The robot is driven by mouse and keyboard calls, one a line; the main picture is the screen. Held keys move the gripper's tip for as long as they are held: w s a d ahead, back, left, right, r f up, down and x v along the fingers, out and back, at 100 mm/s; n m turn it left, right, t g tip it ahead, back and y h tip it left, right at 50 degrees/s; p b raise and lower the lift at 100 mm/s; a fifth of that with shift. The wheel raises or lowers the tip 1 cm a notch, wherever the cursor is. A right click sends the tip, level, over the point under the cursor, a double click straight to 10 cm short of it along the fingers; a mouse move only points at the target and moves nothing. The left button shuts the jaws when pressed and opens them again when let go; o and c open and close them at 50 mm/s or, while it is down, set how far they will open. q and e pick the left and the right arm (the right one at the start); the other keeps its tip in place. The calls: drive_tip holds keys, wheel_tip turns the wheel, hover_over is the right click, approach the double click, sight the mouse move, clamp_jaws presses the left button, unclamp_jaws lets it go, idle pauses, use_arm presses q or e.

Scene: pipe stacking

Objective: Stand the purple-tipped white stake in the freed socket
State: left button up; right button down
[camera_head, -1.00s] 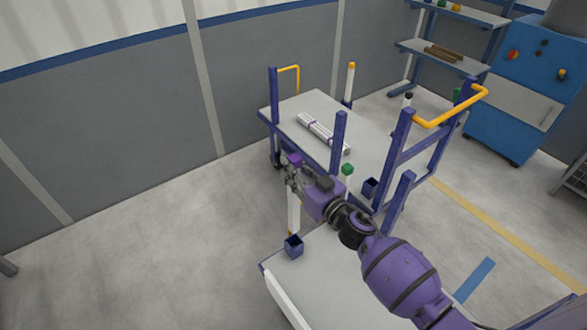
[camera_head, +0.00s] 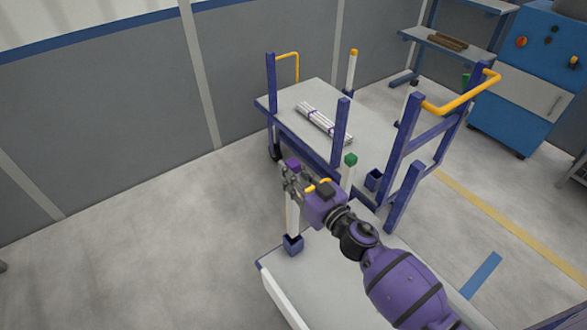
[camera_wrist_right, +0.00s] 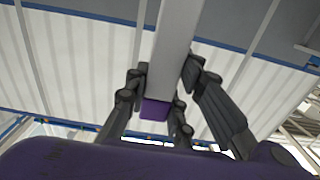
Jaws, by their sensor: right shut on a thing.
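The white stake (camera_head: 293,216) has a purple tip (camera_head: 293,164) and stands about upright, tip up. My right gripper (camera_head: 290,180) is shut on it just below the tip. In the right wrist view my fingers (camera_wrist_right: 160,92) lie on both sides of the white shaft (camera_wrist_right: 178,45), with the purple tip (camera_wrist_right: 154,110) between them. The stake's lower end meets a dark purple socket (camera_head: 293,245) on the near platform's corner; how deep it sits I cannot tell. Another socket (camera_head: 374,179) at the right looks empty. My left gripper is not in view.
A green-tipped stake (camera_head: 350,170) stands right of my gripper. A cart (camera_head: 365,125) with purple posts carries a bundle of white pipes (camera_head: 322,122). A yellow-tipped stake (camera_head: 351,70) stands behind it. A yellow handle (camera_head: 462,104) rises at the right. The floor at left is clear.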

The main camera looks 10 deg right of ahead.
sight(293, 204)
use_arm(q)
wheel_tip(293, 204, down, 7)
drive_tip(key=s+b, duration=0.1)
drive_tip(key=b, duration=0.5)
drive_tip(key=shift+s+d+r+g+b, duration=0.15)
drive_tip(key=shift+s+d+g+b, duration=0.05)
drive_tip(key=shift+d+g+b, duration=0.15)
use_arm(e)
wheel_tip(293, 204, down, 9)
drive_tip(key=c, duration=1.4)
unclamp_jaws()
drive_tip(key=shift+c, duration=0.2)
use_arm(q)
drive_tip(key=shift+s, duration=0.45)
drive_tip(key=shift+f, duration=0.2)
use_arm(e)
drive_tip(key=shift+f, duration=0.1)
drive_tip(key=shift+s, duration=0.1)
